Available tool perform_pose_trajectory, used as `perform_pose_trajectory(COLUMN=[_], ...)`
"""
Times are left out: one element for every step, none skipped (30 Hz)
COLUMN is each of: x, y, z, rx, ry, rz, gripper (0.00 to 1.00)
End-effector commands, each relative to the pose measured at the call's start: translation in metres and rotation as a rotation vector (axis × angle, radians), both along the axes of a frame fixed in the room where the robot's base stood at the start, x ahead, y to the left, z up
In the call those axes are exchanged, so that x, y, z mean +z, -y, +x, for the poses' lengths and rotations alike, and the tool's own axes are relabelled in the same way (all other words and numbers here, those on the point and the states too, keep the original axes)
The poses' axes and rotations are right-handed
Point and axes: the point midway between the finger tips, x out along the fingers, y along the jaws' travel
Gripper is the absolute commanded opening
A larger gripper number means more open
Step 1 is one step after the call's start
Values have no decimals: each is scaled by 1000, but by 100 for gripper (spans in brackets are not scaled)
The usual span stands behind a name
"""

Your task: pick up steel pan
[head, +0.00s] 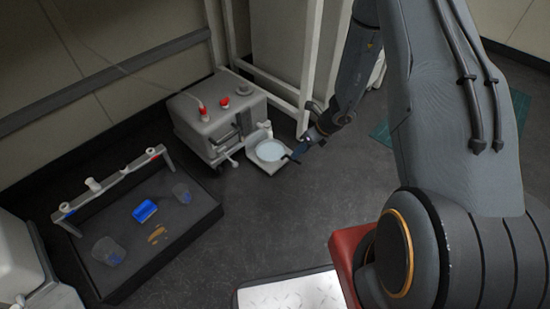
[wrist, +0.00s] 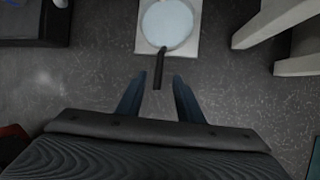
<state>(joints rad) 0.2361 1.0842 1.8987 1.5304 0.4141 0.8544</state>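The steel pan (head: 270,150) is a round, shallow, pale pan with a thin dark handle. It sits on a small white platform (head: 258,164) at the front of a grey machine. In the wrist view the pan (wrist: 167,24) is at the top, with its handle pointing down toward my gripper. My gripper (wrist: 157,88) is open, its two blue-grey fingers apart. The handle's end lies between the fingertips in the picture, with a gap on each side. In the head view my gripper (head: 312,138) is close to the handle's end; its fingers are partly hard to make out.
The grey machine (head: 215,112) with red knobs stands behind the platform. A white frame (head: 308,60) rises close to my arm on the right. A dark tray (head: 150,240) with a blue item and clear containers is at the left. The floor between is clear.

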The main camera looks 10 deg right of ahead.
Motion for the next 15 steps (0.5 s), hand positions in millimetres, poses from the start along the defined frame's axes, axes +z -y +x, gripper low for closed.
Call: perform_pose_trajectory(x=[-7,-10,-14,-17,-19,-22,-23,-24,-25,-26,-28,-31,-33,-36,-40], y=[-2,-3,-4,-5,-7,-8,-9,-9,-10,-11,-11,-13,-14,-16,-18], z=[1,2,3,4,4,5,6,6,6,7,7,8,9,10,12], rx=[-3,-3,-3,-3,-3,-2,-2,-2,-1,-1,-1,-1,-1,-1,-1], ry=[-2,-2,-2,-2,-2,-2,-2,-2,-1,-1,-1,-1,-1,-1,-1], rz=[0,0,0,0,0,0,0,0,0,0,0,0,0,0,0], gripper=[33,33,33,33,33,33,33,33,33,33,33,33,33,33,33])
